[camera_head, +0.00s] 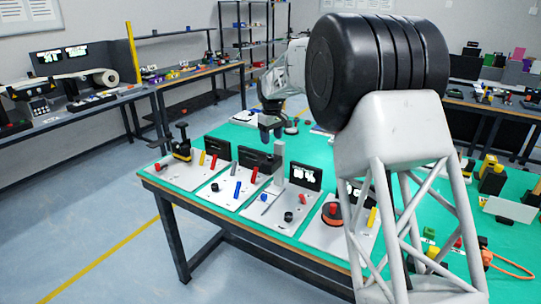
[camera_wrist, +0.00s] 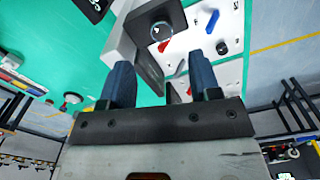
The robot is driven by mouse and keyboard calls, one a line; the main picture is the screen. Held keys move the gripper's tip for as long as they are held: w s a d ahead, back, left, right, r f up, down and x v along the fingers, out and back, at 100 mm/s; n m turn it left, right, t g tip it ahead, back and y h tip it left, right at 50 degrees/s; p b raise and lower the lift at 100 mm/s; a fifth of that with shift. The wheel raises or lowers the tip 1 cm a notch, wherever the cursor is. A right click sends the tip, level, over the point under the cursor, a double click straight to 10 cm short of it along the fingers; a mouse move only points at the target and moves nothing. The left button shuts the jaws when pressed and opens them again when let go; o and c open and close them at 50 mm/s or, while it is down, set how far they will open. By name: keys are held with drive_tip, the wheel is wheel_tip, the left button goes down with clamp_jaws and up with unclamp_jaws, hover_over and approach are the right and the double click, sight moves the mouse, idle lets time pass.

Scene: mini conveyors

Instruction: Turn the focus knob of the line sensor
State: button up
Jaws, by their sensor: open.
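A dark box (camera_wrist: 160,22), which looks like the line sensor, bears a round dark piece with a glassy centre (camera_wrist: 161,30); I cannot tell whether that is the focus knob or a lens. In the head view a dark box (camera_head: 256,159) stands at the back of a white board, beside a grey post. My gripper (camera_wrist: 160,62) is open, its two dark blue fingers apart with nothing held. The dark box lies just beyond the fingertips in the wrist view.
The box's white board (camera_wrist: 228,15) carries a blue lever (camera_wrist: 212,21), a red lever and a black knob (camera_wrist: 222,47). A grey block (camera_wrist: 120,42) stands beside the box, near one finger. Other boards and a small display (camera_head: 305,176) crowd the green table.

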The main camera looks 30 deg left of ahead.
sight(270, 156)
drive_tip(key=shift+a+f, duration=0.1)
drive_tip(key=shift+a, duration=0.15)
drive_tip(key=shift+f, duration=0.1)
drive_tip(key=shift+f, duration=3.8)
drive_tip(key=c, duration=0.9)
